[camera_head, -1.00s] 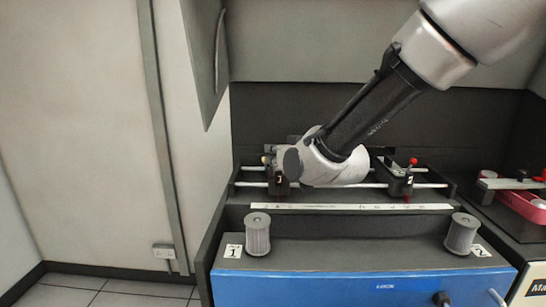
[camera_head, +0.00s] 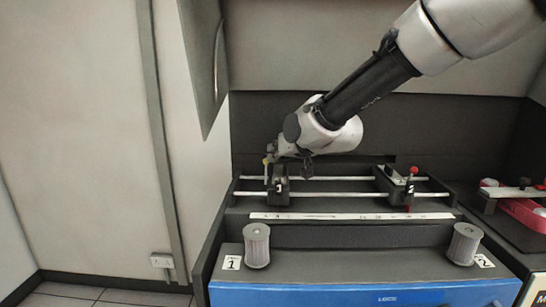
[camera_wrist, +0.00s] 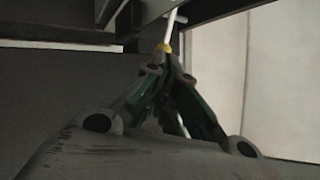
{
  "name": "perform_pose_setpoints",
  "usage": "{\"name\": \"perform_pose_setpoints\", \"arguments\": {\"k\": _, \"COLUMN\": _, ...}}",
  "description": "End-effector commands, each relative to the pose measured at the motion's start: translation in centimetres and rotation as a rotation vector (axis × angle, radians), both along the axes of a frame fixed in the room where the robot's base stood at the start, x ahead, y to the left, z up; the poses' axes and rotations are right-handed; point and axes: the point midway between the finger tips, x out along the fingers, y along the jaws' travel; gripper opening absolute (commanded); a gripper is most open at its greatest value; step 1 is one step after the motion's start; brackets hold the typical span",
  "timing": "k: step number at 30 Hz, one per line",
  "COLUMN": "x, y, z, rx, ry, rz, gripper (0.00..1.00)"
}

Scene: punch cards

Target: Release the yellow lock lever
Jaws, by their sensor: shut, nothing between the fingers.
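The yellow lock lever (camera_head: 266,161) stands at the left side of the left black carriage (camera_head: 279,188), which carries a "3" and sits on two rails. My gripper (camera_head: 271,157) is beside the top of the lever, at its right, with its fingers together and empty. In the wrist view my gripper (camera_wrist: 168,72) has its fingers converging, and a yellow knob (camera_wrist: 165,47) on a pale rod shows just beyond the tips. I cannot tell whether the tips touch the knob. The lever's lower end is small and partly lost against the carriage.
A right carriage (camera_head: 397,184) with a red knob sits on the same rails (camera_head: 330,194). A white scale strip (camera_head: 350,216) runs in front. Two grey ribbed cylinders (camera_head: 257,246) (camera_head: 464,244) stand at the front corners. The rails between the carriages are clear.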

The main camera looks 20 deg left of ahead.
Motion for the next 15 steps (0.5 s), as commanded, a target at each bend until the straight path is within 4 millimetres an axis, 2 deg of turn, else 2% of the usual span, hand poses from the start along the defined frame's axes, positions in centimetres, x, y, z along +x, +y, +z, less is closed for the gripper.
{"name": "perform_pose_setpoints", "arguments": {"k": 8, "x": -0.2, "y": 0.0, "z": 0.1, "rx": -0.001, "ry": -0.001, "rz": 0.002, "gripper": 0.00}}
{"name": "perform_pose_setpoints", "arguments": {"k": 15, "x": -0.2, "y": 0.0, "z": 1.1, "rx": -0.001, "ry": -0.001, "rz": 0.002, "gripper": 0.00}}
